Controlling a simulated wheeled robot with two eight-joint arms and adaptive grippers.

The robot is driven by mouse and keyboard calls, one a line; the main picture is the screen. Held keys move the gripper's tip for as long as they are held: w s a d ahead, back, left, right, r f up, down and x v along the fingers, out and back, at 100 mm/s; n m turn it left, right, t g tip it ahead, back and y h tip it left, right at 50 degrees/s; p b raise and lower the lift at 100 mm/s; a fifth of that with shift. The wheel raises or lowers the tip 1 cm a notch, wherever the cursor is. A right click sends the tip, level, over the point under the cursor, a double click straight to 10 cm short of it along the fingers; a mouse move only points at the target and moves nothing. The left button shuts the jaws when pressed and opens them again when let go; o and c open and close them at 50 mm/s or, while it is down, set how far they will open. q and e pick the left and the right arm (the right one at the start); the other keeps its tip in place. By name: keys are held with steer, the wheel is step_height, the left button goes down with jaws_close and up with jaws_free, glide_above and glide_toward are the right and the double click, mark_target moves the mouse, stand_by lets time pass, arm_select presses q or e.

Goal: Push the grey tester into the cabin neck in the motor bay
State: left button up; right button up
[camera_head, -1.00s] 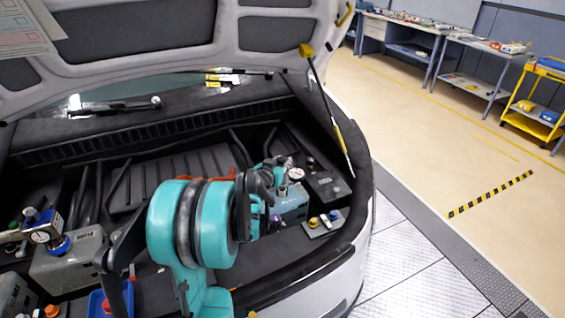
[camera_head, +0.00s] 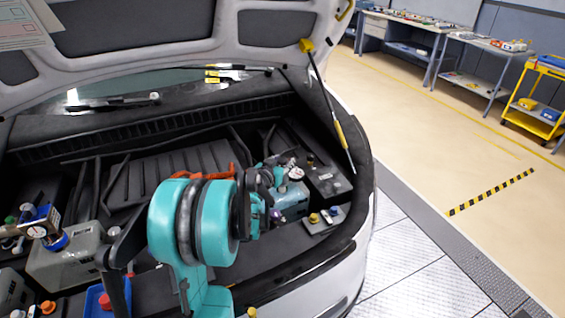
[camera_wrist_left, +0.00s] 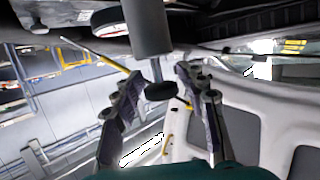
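My left gripper (camera_head: 272,190) is over the right part of the motor bay, partly hidden by its own teal wrist. A tester with a round white dial (camera_head: 292,173) shows just beyond its fingers, above a grey-teal tank (camera_head: 292,203). In the left wrist view, the tester's grey cylinder (camera_wrist_left: 148,28) comes down from the top, with a thin stem and a black knob. The knob is between my two open fingers (camera_wrist_left: 158,75), with gaps on both sides. The tester's lower end and the neck are hidden. My right gripper is not in view.
A black box (camera_head: 326,184) and a small plate with caps (camera_head: 324,220) lie right of the gripper. A yellow-ended strut (camera_head: 325,90) holds the hood.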

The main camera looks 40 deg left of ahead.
arm_select(q)
steer(key=shift+s, duration=0.15)
steer(key=v, duration=1.2)
steer(key=shift+d, duration=0.1)
